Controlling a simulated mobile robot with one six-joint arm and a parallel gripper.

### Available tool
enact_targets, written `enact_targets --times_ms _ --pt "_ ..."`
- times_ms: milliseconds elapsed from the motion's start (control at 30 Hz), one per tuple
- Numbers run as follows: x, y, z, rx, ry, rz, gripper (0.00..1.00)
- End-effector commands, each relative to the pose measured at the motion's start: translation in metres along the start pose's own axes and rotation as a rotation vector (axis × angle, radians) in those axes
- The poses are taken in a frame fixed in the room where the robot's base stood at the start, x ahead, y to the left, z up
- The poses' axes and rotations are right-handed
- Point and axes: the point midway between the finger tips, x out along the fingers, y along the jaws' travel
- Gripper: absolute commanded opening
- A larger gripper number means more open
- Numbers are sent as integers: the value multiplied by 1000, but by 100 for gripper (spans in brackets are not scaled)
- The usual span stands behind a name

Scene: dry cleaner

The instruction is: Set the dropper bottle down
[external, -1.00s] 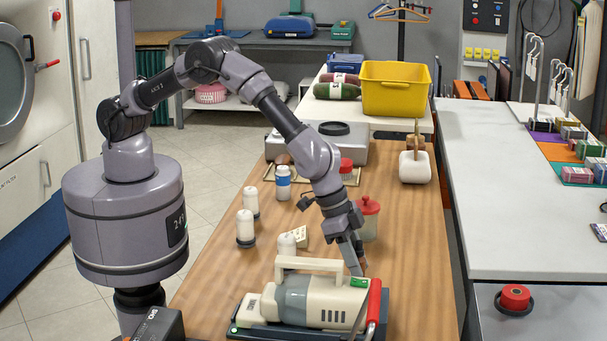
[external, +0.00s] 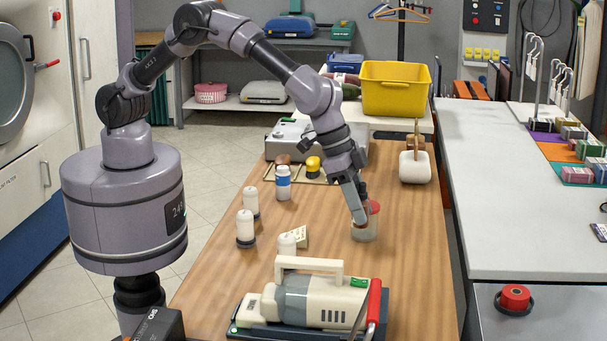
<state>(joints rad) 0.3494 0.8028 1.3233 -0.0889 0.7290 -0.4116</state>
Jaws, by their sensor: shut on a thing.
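My gripper (external: 361,222) points down over the wooden table, in front of a jar (external: 366,234) with a red lid. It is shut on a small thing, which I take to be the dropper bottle. The bottle is too small and too covered by the fingers to make out. I cannot tell whether it touches the jar or the table. The fingers overlap part of the jar and its lid.
A cream steamer-like machine (external: 310,298) lies at the table's front. White-capped bottles (external: 245,228) and a blue-banded bottle (external: 283,184) stand left. A white block (external: 415,167) is at back right. The wooden table (external: 412,250) is clear right of the jar.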

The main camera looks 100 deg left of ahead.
Motion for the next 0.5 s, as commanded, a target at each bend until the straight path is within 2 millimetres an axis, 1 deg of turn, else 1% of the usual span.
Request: enact_targets --times_ms 33,67,267,367,467,500 --pt "-9 0 -4 -1 2 1 0" --pt "-14 0 -6 0 1 0 0" --pt "-21 -38 2 -69 -3 -31 0" --pt "-25 -62 9 -116 -2 -51 0" --pt "-31 -93 20 -175 -4 -77 0" --pt "-34 -108 26 -207 -4 -90 0"
